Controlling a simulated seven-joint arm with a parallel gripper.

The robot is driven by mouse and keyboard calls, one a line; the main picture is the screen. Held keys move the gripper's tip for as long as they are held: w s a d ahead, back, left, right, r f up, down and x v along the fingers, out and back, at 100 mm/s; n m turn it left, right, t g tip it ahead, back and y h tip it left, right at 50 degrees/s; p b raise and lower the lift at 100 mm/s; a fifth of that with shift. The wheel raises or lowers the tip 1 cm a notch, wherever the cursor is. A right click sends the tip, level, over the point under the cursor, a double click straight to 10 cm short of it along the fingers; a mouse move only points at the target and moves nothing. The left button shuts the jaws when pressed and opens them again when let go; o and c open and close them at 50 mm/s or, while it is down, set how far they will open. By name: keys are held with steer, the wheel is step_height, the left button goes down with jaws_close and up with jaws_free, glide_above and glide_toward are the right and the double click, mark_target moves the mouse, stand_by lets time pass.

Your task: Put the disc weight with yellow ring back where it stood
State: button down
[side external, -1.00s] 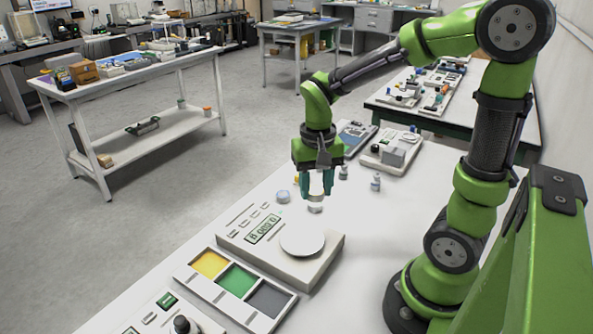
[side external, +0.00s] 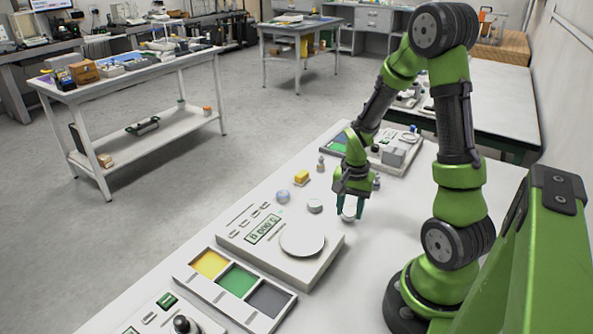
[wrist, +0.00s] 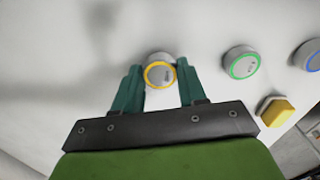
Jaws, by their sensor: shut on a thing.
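The disc weight with yellow ring (wrist: 160,73) is between my fingers in the wrist view, its ringed face towards the camera. In the side view this pale disc (side external: 349,214) shows at the fingertips, low over the white table (side external: 385,235); I cannot tell whether it touches the table. My gripper (side external: 349,211) is shut on it; both green fingers also show in the wrist view (wrist: 160,86).
A disc with a green ring (wrist: 240,63) and one with a blue ring (wrist: 312,57) stand to the right in the wrist view, near a yellow block (wrist: 278,111). The scale (side external: 290,266) and a colored tray (side external: 205,285) stand nearer the camera.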

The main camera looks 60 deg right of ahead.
mark_target(349, 211)
steer(key=shift+f, duration=0.45)
steer(key=shift+f, duration=0.1)
steer(key=c, duration=0.6)
jaws_free()
step_height(349, 211, up, 12)
steer(key=a+r+n+t, duration=0.2)
steer(key=a+r+n, duration=0.2)
steer(key=a, duration=0.2)
steer(key=s+a+r+n+t+y, duration=0.1)
steer(key=a+r+n+t, duration=0.1)
steer(key=a+r+n, duration=0.2)
steer(key=a+r+n+t+y, duration=0.1)
steer(key=a+r+n+t, duration=0.2)
steer(key=a, duration=0.7)
steer(key=shift+s+a+r+n, duration=0.1)
steer(key=shift+s+r+n, duration=0.1)
steer(key=shift+r+n, duration=0.25)
